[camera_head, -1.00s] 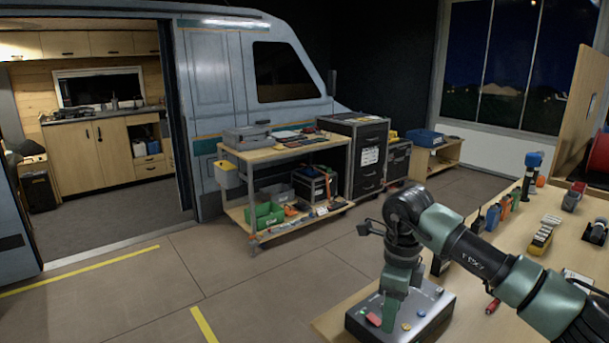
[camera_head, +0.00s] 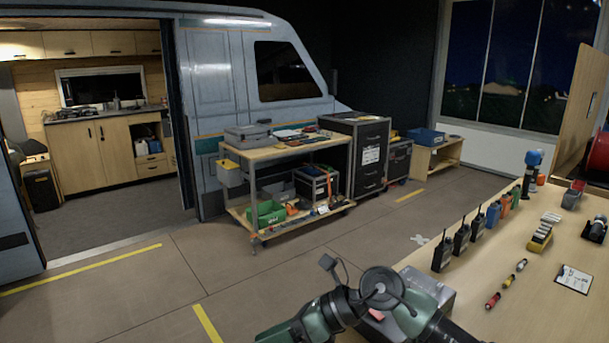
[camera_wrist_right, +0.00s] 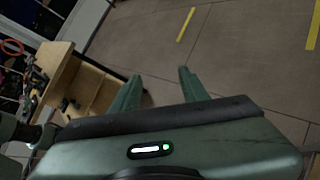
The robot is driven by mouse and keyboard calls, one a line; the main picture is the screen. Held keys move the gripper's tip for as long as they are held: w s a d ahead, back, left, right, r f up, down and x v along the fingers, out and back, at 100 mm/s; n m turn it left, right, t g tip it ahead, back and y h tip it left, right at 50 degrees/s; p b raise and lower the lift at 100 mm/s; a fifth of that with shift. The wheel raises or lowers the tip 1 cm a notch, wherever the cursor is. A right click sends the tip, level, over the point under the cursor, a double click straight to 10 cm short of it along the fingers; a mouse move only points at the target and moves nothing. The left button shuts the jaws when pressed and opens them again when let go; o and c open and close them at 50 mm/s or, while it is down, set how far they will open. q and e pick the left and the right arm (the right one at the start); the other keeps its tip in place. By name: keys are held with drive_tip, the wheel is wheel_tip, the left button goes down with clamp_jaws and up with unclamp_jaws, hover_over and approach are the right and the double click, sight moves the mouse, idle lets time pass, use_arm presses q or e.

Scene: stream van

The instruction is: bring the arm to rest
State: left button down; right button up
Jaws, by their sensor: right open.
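My right arm (camera_head: 383,300) is folded low at the bottom middle of the head view, in front of the workbench's near corner. Its gripper is out of the head view. In the right wrist view my right gripper (camera_wrist_right: 157,85) has its two green fingers apart with nothing between them. Bare floor shows beyond the fingertips. My left gripper is in neither view.
The workbench (camera_head: 540,290) at the right holds several black radios (camera_head: 461,240), a grey box (camera_head: 428,290) partly hidden by my arm, and small batteries (camera_head: 507,286). A tool cart (camera_head: 290,150) stands by the van. The floor (camera_head: 270,270) between is clear.

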drive_tip(key=s+a+r+m+t+y, duration=0.2)
drive_tip(key=a+r+m+t+y, duration=0.15)
drive_tip(key=r+m+y, duration=0.45)
drive_tip(key=w+d+r+m+t+h, duration=0.1)
drive_tip(key=w+d+r+m+t, duration=0.4)
drive_tip(key=m+t, duration=0.55)
drive_tip(key=d+f+m+t+h, duration=0.4)
drive_tip(key=d+f+m+h, duration=1.2)
drive_tip(key=d+m+h, duration=0.4)
drive_tip(key=s+d+f+m+g, duration=0.5)
drive_tip(key=s+f+g, duration=0.2)
drive_tip(key=s+f, duration=0.45)
drive_tip(key=s+d+f+m+g+y, duration=0.1)
drive_tip(key=s+f+g, duration=0.25)
drive_tip(key=s, duration=0.45)
drive_tip(key=s+f+m+g, duration=0.2)
drive_tip(key=s+f+g, duration=0.15)
drive_tip(key=s, duration=0.45)
wheel_tip(320, 180, down, 29)
drive_tip(key=s+g, duration=0.1)
drive_tip(key=s, duration=0.2)
drive_tip(key=s+d+f+g, duration=0.1)
drive_tip(key=s+d+f, duration=0.2)
drive_tip(key=s+f, duration=1.1)
drive_tip(key=shift+s+n, duration=0.35)
drive_tip(key=shift+s, duration=0.4)
